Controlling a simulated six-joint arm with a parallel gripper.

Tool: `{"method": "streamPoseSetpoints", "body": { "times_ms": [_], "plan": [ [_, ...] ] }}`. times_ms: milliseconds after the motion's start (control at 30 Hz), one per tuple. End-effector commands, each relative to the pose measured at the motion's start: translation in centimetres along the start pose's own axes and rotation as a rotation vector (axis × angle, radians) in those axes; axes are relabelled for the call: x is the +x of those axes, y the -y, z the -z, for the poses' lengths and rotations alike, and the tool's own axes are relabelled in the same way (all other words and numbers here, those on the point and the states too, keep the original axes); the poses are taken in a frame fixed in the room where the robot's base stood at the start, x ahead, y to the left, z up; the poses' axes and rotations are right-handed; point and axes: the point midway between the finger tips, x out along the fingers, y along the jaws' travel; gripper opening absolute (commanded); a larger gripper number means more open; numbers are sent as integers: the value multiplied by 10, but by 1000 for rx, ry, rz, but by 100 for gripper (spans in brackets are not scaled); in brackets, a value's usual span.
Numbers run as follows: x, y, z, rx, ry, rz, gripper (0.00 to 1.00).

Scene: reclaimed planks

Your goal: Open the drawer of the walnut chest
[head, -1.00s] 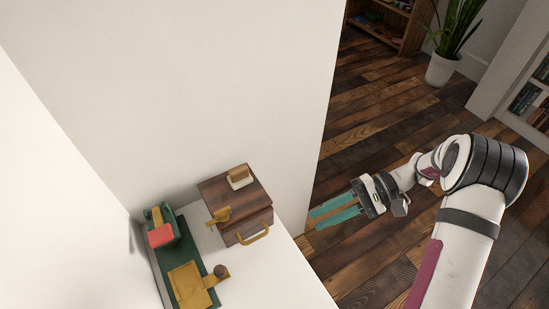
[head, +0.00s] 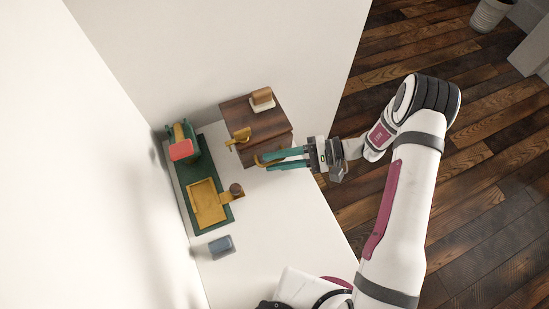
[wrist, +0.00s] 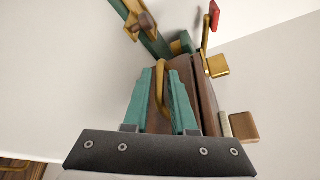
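The walnut chest (head: 249,113) stands on the white table against the wall, its drawer front facing my gripper. The drawer looks shut, though my fingers partly cover it. The drawer has a gold loop handle (wrist: 161,88), which shows only in part in the head view (head: 258,160). My gripper (head: 266,161) is open at the drawer front, its two green fingers reaching in from the right. In the wrist view, the handle lies between the spread fingers (wrist: 163,74). I cannot tell whether either finger touches it.
A wooden-topped block (head: 262,97) sits on the chest and a gold bracket (head: 240,138) at its left edge. Left of it is a green base (head: 198,220) with a yellow plate (head: 207,203) and red piece (head: 181,150). A blue-grey block (head: 221,246) lies nearer. The table's front middle is clear.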

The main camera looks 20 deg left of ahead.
Motion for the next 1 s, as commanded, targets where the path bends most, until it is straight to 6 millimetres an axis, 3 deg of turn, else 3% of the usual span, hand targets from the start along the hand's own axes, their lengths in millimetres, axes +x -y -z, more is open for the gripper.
{"method": "streamPoseSetpoints", "body": {
  "times_ms": [333, 467, 500, 1000],
  "plan": [
    [5, 0, 0, 0, 0, 0, 25],
    [5, 0, 0, 0, 0, 0, 1],
    [5, 0, 0, 0, 0, 0, 0],
    [5, 0, 0, 1, -1, 0, 0]
  ]
}}
